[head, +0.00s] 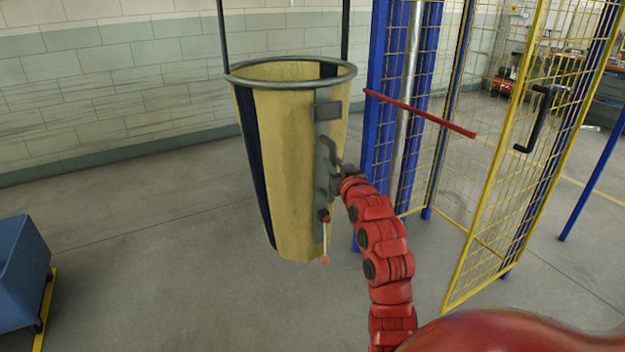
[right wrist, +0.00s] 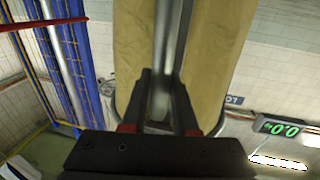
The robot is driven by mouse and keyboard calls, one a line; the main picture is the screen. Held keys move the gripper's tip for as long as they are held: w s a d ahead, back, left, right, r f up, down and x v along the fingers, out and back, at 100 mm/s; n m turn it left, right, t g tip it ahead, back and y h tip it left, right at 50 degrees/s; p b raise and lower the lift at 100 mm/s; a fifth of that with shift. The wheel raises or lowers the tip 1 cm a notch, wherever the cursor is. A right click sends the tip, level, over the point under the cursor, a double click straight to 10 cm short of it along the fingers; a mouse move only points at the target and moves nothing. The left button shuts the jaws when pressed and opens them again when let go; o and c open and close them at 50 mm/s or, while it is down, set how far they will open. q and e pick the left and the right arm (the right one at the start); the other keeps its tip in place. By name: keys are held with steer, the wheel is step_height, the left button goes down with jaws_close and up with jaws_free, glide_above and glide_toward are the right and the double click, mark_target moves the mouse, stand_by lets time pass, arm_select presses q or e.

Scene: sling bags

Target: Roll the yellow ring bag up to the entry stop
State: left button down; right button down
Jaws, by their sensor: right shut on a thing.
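The yellow ring bag (head: 285,165) hangs upright from two dark straps, with a grey ring at its mouth and dark stripes down its side. It also shows large in the right wrist view (right wrist: 215,60). A grey upright strip with a handle runs down its right side. My right gripper (head: 338,180) is at this strip, and in the right wrist view its black fingers (right wrist: 157,100) are shut on the grey handle. A red bar (head: 420,112) juts out beside the blue posts, right of the bag and apart from it; I cannot tell whether it is the entry stop.
A yellow mesh gate (head: 520,150) with a black handle and blue posts (head: 385,110) stand to the right. A blue wheeled bin (head: 20,270) is at the lower left. The floor below and left of the bag is clear. A green-lit display (right wrist: 280,128) shows in the wrist view.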

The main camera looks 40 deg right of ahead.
steer(key=s+d+b, duration=0.3)
steer(key=d+b, duration=0.3)
steer(key=d, duration=0.6)
steer(key=shift+a, duration=0.1)
steer(key=c, duration=0.7)
jaws_free()
steer(key=v, duration=1.7)
steer(key=shift+s+a+b, duration=0.1)
steer(key=shift+s+b, duration=0.05)
steer(key=shift+b, duration=0.2)
